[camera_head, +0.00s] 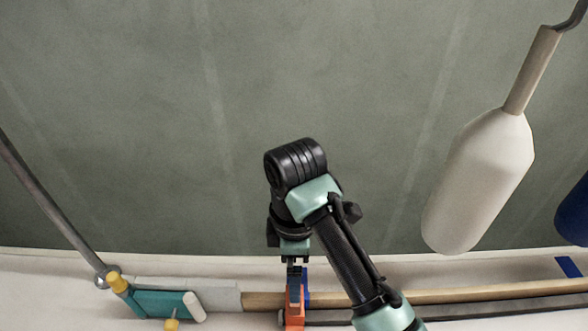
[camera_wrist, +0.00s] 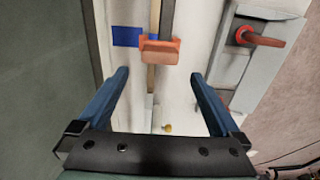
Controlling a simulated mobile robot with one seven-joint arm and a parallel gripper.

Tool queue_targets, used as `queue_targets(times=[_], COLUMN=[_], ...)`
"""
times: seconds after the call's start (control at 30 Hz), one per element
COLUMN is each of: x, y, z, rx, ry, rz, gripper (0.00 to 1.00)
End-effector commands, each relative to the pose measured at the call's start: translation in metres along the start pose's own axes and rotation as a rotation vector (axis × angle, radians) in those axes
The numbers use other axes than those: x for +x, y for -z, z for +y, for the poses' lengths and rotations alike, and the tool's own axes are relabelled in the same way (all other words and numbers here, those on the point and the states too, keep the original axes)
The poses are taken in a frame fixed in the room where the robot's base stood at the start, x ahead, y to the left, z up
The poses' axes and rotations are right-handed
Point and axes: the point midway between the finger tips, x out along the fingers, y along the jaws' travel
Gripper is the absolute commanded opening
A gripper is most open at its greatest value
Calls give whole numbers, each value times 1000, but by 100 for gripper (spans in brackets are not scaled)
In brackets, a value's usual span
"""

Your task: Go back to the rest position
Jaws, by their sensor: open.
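My gripper (camera_wrist: 160,78) is open in the wrist view, with its two blue fingers wide apart and nothing between their tips. An orange clamp-like piece (camera_wrist: 160,50) sits on a narrow strip beyond the fingertips, apart from them as far as I can tell. In the head view my arm reaches down to the wooden rail, and my gripper (camera_head: 296,284) is small and partly hidden by my own wrist. The orange piece (camera_head: 294,315) shows just below it.
A white fender (camera_head: 480,185) hangs at the right. A teal-and-grey item (camera_head: 160,303) lies at the lower left, near a slanted rod (camera_head: 50,200). A wooden rail (camera_head: 440,296) runs along the bottom. A red handle (camera_wrist: 262,40) on a grey box stands right in the wrist view.

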Motion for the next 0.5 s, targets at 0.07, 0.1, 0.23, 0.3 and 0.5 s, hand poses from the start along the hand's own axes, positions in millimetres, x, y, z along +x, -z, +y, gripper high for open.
queue_targets(times=[0.07,0.1,0.23,0.3,0.5], x=[0,0,-15,-34,-126], y=[0,3,33,60,107], z=[0,1,19,36,80], rx=[0,3,62,144,538], ry=[0,-9,-130,-255,-645], rz=[0,5,79,170,560], gripper=[100,100,100,100,100])
